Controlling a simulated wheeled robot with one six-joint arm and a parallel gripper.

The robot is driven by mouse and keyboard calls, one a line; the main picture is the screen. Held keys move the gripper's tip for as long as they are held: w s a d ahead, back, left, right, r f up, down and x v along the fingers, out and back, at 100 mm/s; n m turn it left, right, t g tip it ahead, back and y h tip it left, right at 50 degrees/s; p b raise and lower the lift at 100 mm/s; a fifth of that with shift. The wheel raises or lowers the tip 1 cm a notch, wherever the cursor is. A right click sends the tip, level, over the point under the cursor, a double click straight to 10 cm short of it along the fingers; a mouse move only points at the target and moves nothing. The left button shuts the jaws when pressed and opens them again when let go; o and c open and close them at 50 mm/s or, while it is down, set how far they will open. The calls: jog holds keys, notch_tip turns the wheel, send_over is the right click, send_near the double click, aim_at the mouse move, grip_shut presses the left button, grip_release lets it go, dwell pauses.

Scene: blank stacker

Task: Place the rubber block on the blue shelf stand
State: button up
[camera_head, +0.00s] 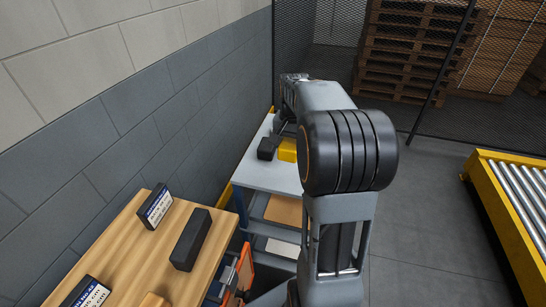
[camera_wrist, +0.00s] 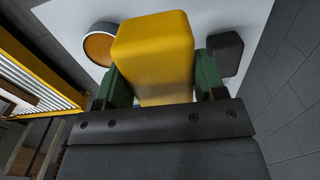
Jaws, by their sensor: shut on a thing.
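A yellow block (camera_wrist: 153,45) is between the green fingers of my gripper (camera_wrist: 162,80), which is shut on it. In the head view the yellow block (camera_head: 287,150) shows over the light top of the blue shelf stand (camera_head: 250,176); I cannot tell whether it touches the top. My arm hides most of the gripper there. A small dark block (camera_head: 266,148) sits on the stand's top, left of the yellow one. It also shows in the wrist view (camera_wrist: 226,52), right of the gripper, apart from it. I cannot tell by look which block is rubber.
A wooden table (camera_head: 137,250) at front left bears a long black block (camera_head: 190,240) and labelled dark boxes (camera_head: 155,206). A grey block wall (camera_head: 130,120) runs along the left. A round orange thing (camera_wrist: 98,47) shows left of the gripper. A yellow roller conveyor (camera_head: 510,210) is at right.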

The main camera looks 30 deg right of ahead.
jog(key=w+a+f, duration=0.4)
jog(key=w, duration=0.1)
jog(key=w+a+f+p, duration=0.1)
jog(key=w+a+f, duration=0.1)
jog(key=shift+w+f, duration=0.15)
jog(key=shift+f, duration=0.15)
jog(key=shift+w+a+f, duration=0.3)
jog(key=shift+w+f, duration=0.1)
jog(key=shift+f, duration=0.25)
jog(key=shift+w+a+f, duration=0.1)
jog(key=shift+f, duration=0.8)
jog(key=shift+w+a+f, duration=0.1)
jog(key=shift+f, duration=0.8)
jog(key=shift+f, duration=0.15)
jog(key=o, duration=1.1)
